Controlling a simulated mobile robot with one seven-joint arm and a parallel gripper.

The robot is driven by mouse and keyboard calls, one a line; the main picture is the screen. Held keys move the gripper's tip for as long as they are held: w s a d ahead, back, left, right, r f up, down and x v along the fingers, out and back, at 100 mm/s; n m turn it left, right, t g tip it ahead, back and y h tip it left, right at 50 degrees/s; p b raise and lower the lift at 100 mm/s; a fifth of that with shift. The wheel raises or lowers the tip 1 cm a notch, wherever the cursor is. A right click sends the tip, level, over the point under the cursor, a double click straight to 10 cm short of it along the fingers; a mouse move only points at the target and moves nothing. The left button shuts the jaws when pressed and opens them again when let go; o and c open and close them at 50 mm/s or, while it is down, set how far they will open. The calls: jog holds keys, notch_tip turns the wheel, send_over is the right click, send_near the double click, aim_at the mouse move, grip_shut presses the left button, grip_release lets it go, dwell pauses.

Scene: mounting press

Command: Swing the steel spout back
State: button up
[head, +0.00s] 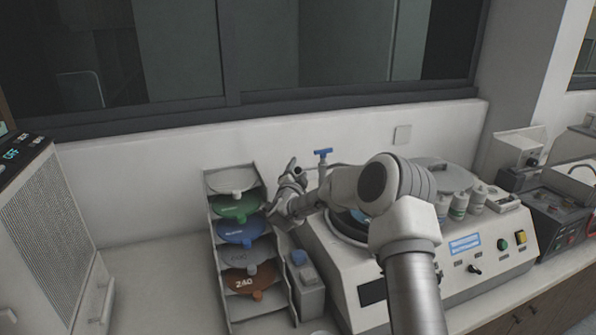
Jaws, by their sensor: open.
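A steel post with a blue tap handle (322,154) stands at the back left of the white polishing machine (345,272). I cannot clearly make out the steel spout itself; my arm covers much of the area below the handle. My gripper (291,174) is open, at the left end of my arm, just left of the post and above the machine's left edge. Whether it touches the spout cannot be told. The round bowl (346,227) of the machine is partly hidden under my arm.
A rack (214,264) of coloured discs stands close to the left of the machine. A blue-topped grey container (309,277) sits between them. Several bottles (459,206) stand on the machine's right. The wall is close behind. The counter (150,275) further left is clear.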

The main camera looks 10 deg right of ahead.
grip_shut()
dwell(1.4)
